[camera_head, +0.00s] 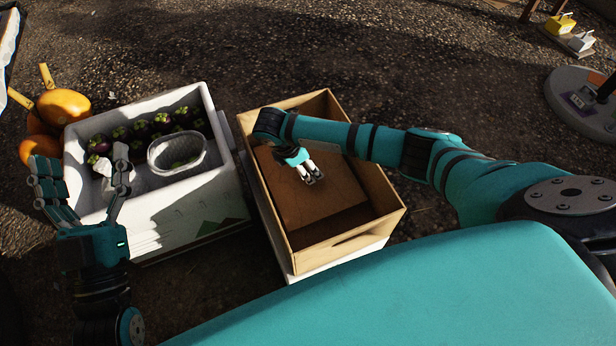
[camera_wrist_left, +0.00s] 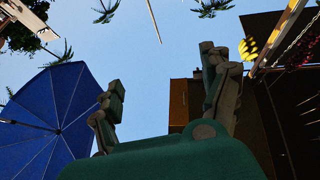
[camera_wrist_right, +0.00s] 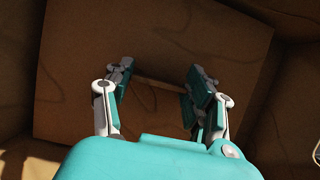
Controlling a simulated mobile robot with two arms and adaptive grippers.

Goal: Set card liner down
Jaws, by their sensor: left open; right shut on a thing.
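The card liner (camera_head: 330,202) is a flat brown sheet inside the open cardboard box (camera_head: 392,216). It appears slightly tilted, and whether it touches the bottom cannot be told. My right gripper (camera_head: 312,176) reaches down into the box and is shut on the liner. In the right wrist view the liner (camera_wrist_right: 150,50) fills the middle, with a strip of it between the fingertips (camera_wrist_right: 157,84). My left gripper (camera_head: 84,178) is open and empty, with fingers raised at the near left of the white crate. Its fingers (camera_wrist_left: 165,90) show against the sky in the left wrist view.
The white foam crate (camera_head: 190,205) left of the box holds dark purple fruit (camera_head: 163,122) and a clear punnet (camera_head: 176,166). Orange fruit (camera_head: 64,106) lies left of it. A round base (camera_head: 578,100) stands at the far right. Gravel beyond the box is clear.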

